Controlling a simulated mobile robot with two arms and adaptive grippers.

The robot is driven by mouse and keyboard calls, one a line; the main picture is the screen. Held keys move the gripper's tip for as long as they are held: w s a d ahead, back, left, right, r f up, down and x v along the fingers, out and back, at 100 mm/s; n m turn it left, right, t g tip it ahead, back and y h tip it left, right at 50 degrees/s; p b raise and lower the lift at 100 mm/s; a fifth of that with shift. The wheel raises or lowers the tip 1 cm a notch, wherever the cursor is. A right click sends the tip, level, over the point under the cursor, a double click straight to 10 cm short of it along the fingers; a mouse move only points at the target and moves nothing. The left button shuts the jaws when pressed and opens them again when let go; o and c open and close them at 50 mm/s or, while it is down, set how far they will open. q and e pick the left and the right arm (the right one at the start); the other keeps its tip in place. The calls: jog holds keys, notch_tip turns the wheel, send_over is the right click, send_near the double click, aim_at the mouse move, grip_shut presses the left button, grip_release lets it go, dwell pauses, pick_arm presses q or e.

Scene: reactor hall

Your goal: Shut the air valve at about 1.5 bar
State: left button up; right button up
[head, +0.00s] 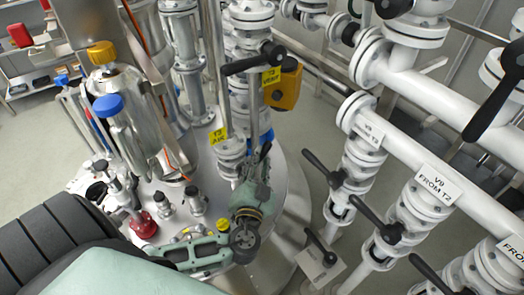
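The air valve (230,150) is a white flanged valve on the vessel's lid, under a yellow "T3 AIR" tag (218,136). My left gripper (253,160) is in front of it, with its fingers pointing up beside the valve body. The fingers overlap the place where the valve's lever would be, so I cannot tell whether they touch or hold it. The lever's position is hidden. I cannot make out a readable pressure gauge. My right gripper is not in view.
The vent valve's black lever (254,60) is above, beside the yellow "T3 VENT" tag (271,76) and an orange box (286,86). White pipes with black-levered valves (388,225) fill the right. Capped bottles (120,110) and a red-based fitting (143,224) stand left.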

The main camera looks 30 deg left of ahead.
pick_arm(q)
jog(key=x, duration=0.3)
jog(key=shift+w, duration=0.15)
jog(key=shift+c, duration=0.3)
grip_shut()
